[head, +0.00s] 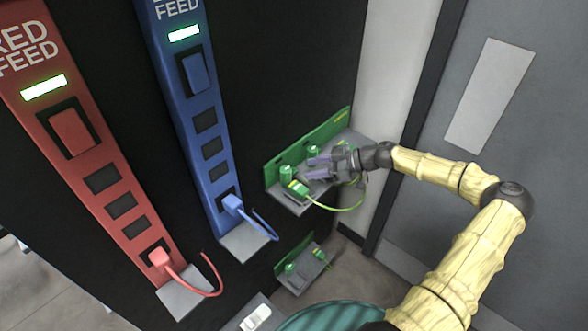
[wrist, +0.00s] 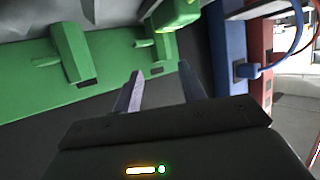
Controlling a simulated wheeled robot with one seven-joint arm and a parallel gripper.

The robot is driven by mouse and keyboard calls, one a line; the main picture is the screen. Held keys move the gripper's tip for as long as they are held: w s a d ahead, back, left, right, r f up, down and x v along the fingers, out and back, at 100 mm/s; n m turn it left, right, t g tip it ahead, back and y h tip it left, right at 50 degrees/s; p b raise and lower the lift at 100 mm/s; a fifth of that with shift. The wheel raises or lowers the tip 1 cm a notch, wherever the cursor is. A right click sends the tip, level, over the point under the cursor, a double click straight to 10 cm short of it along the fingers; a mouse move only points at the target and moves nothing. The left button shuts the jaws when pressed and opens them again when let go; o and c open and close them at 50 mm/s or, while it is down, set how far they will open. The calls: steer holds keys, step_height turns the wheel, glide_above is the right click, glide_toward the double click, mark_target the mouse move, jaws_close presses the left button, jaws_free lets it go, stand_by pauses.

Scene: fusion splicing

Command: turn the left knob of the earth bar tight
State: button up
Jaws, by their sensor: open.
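The green earth bar (head: 307,145) is fixed to the dark cabinet with a grey shelf below it. Its left knob (head: 286,174) is a green cylinder, and a second green knob (head: 313,152) stands to its right. A green plug (head: 298,188) with a yellow-green cable sits beside the left knob. My gripper (head: 312,168) is open and empty over the shelf, its fingers pointing left toward the left knob, apart from it. In the wrist view, my fingers (wrist: 162,78) lie below a green knob (wrist: 164,45), with another knob (wrist: 72,52) to the left.
A blue feed strip (head: 193,110) and a red feed strip (head: 90,150) with plugged cables stand to the left. A smaller green bar (head: 294,256) is lower down. The green-yellow cable (head: 345,208) loops beneath my gripper. A grey door (head: 480,110) is at the right.

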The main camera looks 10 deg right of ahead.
mark_target(294, 171)
steer(key=p+x, duration=0.1)
steer(key=x, duration=0.6)
steer(key=c, duration=0.7)
